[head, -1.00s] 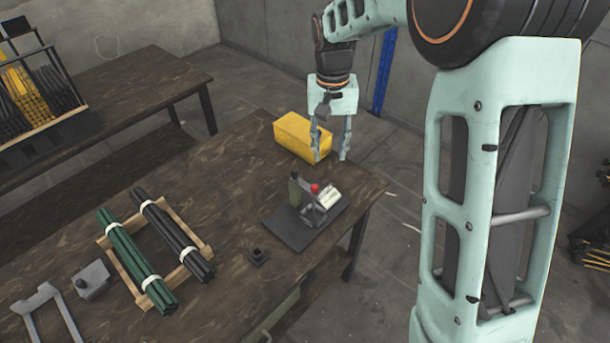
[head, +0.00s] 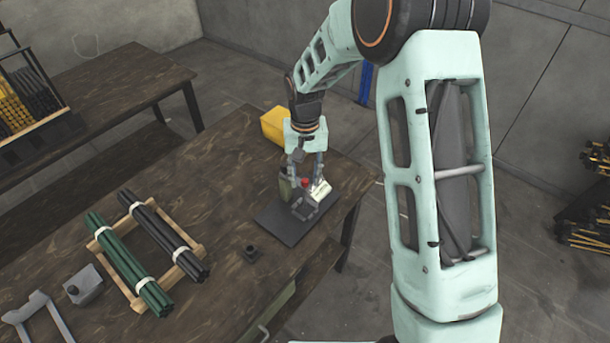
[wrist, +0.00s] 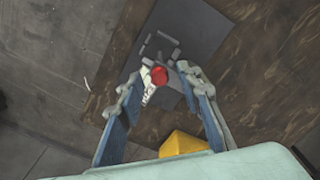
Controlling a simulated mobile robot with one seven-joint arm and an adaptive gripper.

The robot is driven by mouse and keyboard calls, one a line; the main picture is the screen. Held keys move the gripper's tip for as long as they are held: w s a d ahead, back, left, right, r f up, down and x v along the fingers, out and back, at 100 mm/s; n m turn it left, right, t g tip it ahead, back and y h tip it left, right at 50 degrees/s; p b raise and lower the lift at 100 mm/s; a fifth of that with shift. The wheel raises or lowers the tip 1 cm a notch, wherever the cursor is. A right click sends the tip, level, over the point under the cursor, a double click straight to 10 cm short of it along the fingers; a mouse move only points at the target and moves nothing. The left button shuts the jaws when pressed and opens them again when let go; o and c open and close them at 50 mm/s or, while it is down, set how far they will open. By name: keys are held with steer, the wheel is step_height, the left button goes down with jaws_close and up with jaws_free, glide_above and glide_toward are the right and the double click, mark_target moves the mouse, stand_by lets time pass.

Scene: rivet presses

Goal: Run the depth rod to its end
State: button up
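A small rivet press (head: 305,208) stands on a dark base plate (head: 277,222) near the right end of the wooden table. It has a red knob (head: 305,183), an olive upright part (head: 285,188) and a white labelled block (head: 321,190). I cannot tell which part is the depth rod. My gripper (head: 305,172) points down just above the press, its fingers apart. In the wrist view the red knob (wrist: 159,75) shows between the open fingertips (wrist: 158,82); I cannot tell if they touch it. The fingers partly hide the press top in the head view.
A yellow box (head: 273,125) stands behind the press. Green rods (head: 130,262) and dark rods (head: 160,236) lie on a wooden rack to the left. Bare tabletop (head: 215,180) lies between.

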mark_target(305, 180)
steer(key=shift+f, duration=0.1)
jaws_close()
stand_by(0.4)
steer(key=shift+w+r+p, duration=0.1)
steer(key=shift+r+p, duration=0.45)
steer(key=shift+r, duration=1.1)
steer(key=shift+c, duration=0.6)
jaws_free()
steer(key=shift+r, duration=0.1)
steer(key=shift+o, duration=0.6)
